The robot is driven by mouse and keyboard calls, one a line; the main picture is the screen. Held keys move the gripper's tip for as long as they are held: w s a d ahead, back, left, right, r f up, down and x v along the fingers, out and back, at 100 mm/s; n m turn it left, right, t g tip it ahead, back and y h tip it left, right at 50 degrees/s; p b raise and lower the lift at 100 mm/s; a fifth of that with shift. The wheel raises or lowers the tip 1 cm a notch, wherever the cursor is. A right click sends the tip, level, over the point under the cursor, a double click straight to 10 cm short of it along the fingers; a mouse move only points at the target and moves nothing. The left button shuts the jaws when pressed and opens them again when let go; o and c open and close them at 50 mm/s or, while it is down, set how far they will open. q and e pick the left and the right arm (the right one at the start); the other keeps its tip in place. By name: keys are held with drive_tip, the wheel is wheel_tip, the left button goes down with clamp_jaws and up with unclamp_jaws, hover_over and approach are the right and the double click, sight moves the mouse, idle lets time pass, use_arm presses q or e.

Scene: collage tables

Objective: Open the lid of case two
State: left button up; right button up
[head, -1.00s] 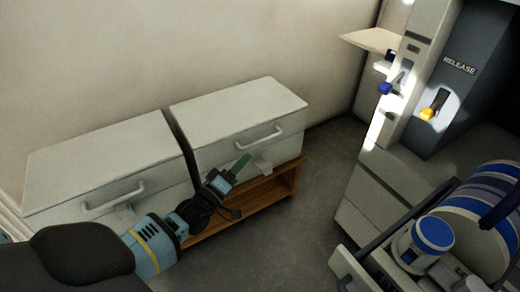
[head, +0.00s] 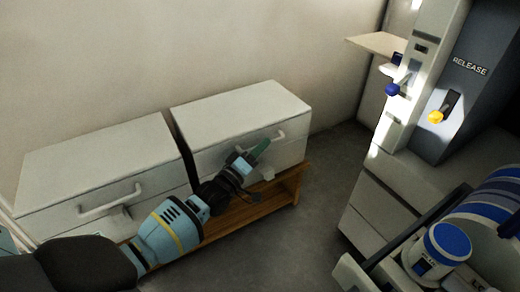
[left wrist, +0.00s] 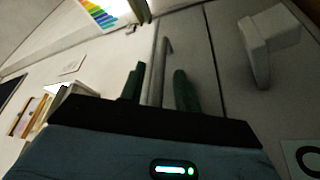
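Two pale grey cases stand side by side, a left case (head: 95,165) and a right case (head: 240,112), both with lids down. No case number is readable. The right case has a bar handle (head: 262,142) on its lid's front and a latch (head: 268,173) below. My left gripper (head: 261,148) is at this handle, its green fingers apart. In the left wrist view the handle bar (left wrist: 158,62) runs between the fingers (left wrist: 158,90), with space on the right finger's side. The latch also shows there (left wrist: 263,45). My right gripper is not in view.
The cases rest on a low wooden bench (head: 285,187) against a pale wall. The left case has its own handle (head: 110,202). A grey machine with a RELEASE lever (head: 440,110) stands at right. Open floor (head: 325,195) lies between.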

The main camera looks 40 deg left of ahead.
use_arm(q)
drive_tip(key=shift+c, duration=1.3)
clamp_jaws()
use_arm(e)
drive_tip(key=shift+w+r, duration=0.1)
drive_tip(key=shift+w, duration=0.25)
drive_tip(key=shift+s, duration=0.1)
